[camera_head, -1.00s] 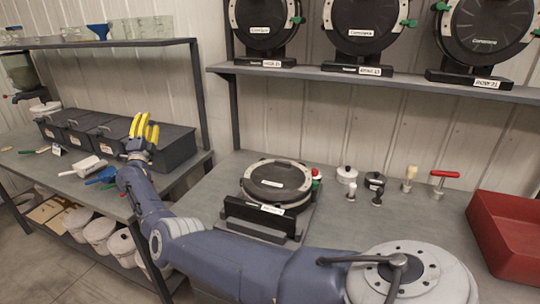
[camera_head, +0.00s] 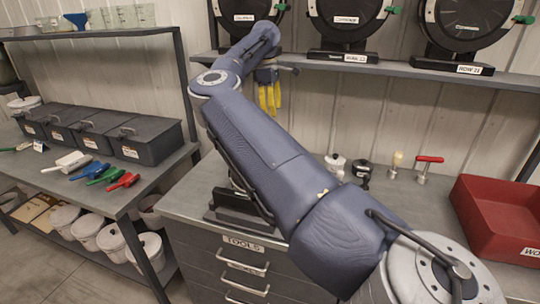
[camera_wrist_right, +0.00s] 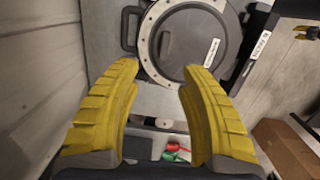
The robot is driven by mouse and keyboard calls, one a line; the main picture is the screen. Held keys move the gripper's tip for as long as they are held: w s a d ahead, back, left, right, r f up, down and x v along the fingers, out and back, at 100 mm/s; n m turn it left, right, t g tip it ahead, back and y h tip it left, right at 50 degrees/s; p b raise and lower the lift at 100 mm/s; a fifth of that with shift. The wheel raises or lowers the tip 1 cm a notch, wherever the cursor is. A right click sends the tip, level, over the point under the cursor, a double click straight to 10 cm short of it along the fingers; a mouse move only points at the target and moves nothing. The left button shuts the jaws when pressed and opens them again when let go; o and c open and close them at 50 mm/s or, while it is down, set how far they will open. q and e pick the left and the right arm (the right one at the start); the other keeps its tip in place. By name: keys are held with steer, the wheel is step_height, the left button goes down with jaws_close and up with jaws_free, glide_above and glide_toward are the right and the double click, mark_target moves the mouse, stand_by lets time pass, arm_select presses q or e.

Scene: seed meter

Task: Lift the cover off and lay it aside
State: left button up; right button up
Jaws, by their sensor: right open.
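In the head view my arm hides the cover; only part of the black stand (camera_head: 232,212) shows. My right gripper (camera_head: 269,97) has its yellow fingers pointing down above the bench, near the wall. In the right wrist view its fingers (camera_wrist_right: 158,72) are spread and empty, apart from the cover.
A red tray (camera_head: 500,218) stands at the bench's right. A white knob (camera_head: 335,162), a black knob (camera_head: 363,172), a brush (camera_head: 395,163) and a red-handled tool (camera_head: 425,168) stand at the back. A shelf (camera_head: 400,70) with more meters hangs above. Black bins (camera_head: 150,137) line the left table.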

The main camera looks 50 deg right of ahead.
steer(key=shift+m+t+y, duration=0.4)
steer(key=shift+t+y, duration=0.1)
steer(key=f, duration=1.7)
steer(key=shift+a+f, duration=0.15)
steer(key=shift+a, duration=0.1)
jaws_close()
